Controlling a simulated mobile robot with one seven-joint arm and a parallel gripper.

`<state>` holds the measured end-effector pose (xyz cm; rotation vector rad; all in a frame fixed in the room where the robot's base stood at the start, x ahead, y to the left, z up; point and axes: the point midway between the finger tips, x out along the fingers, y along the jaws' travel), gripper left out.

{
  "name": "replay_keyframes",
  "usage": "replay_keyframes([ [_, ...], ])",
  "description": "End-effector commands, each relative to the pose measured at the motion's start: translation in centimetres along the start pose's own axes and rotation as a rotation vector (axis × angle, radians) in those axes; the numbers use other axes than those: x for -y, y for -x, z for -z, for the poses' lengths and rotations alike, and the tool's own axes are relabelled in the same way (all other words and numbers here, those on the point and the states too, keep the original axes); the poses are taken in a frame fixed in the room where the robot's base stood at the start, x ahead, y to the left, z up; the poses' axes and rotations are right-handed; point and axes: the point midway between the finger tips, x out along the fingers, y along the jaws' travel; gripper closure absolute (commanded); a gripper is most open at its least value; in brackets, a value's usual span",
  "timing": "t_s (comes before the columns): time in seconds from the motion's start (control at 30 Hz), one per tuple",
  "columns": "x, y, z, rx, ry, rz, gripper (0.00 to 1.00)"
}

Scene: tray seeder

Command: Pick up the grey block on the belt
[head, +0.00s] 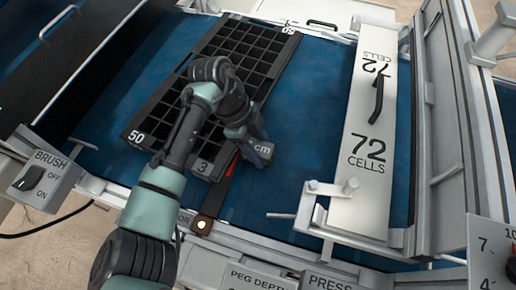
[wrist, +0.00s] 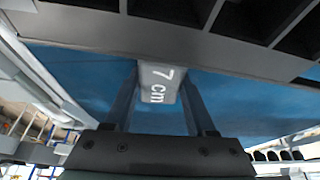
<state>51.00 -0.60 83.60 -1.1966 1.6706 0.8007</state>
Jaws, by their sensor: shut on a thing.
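The grey block (wrist: 158,82) marked "7 cm" is between the two fingers of my gripper (wrist: 158,105) in the wrist view, with a finger against each side. In the head view the block (head: 262,152) shows its "cm" end just right of the black tray's near edge, partly hidden by my gripper (head: 250,138). My gripper is shut on it. The blue belt (head: 310,130) lies behind and below the block; I cannot tell whether the block touches it.
The black cell tray (head: 140,137) marked 50 lies on the belt left of the block, partly under my arm. A white bar (head: 365,185) labelled "72 cells" spans the belt to the right. Bare belt lies between. The brush switch box (head: 42,172) is at the left.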

Motion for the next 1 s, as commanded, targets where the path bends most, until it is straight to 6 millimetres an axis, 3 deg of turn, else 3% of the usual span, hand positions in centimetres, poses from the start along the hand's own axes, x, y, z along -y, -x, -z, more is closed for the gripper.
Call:
replay_keyframes([
  [0.03, 0.0, 0.0, 0.0, 0.000, 0.000, 0.000, 0.88],
  [0.1, 0.0, 0.0, 0.0, 0.000, 0.000, 0.000, 1.00],
  [0.57, -0.3, 0.4, 0.1, -0.001, 0.000, 0.002, 1.00],
  [0.77, -1.4, 1.5, 0.6, -0.002, -0.001, 0.004, 1.00],
  [1.0, -4.1, 2.8, 1.2, -0.002, 0.000, 0.005, 1.00],
])
